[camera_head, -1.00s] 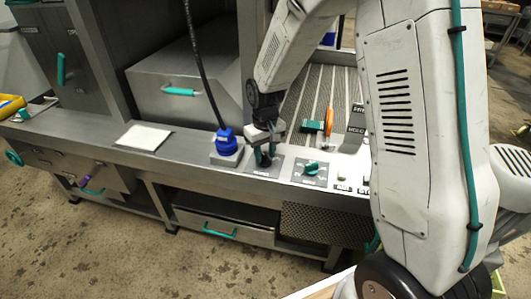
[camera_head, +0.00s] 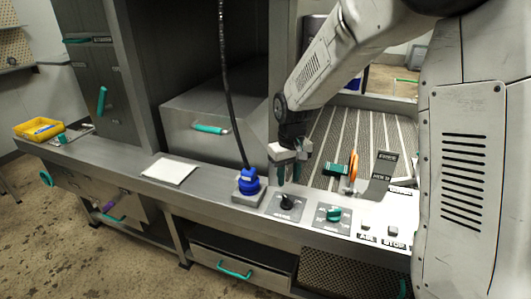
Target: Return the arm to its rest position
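My arm reaches in from the upper right over a steel bench. My gripper (camera_head: 289,180) points down, with two dark teal fingers standing a small gap apart and nothing between them. Its fingertips are just above a black knob (camera_head: 287,202) on a grey plate in the bench top. The knob appears clear of the fingers. My upper arm link (camera_head: 328,62) slopes up to the right, and the large white link fills the right side of the view.
A blue connector (camera_head: 248,182) with a black hose stands left of the knob. A teal knob (camera_head: 335,215), buttons (camera_head: 392,230) and an orange lever (camera_head: 353,167) lie to the right. A steel box (camera_head: 215,120) stands behind. A white sheet (camera_head: 169,171) lies on the bench.

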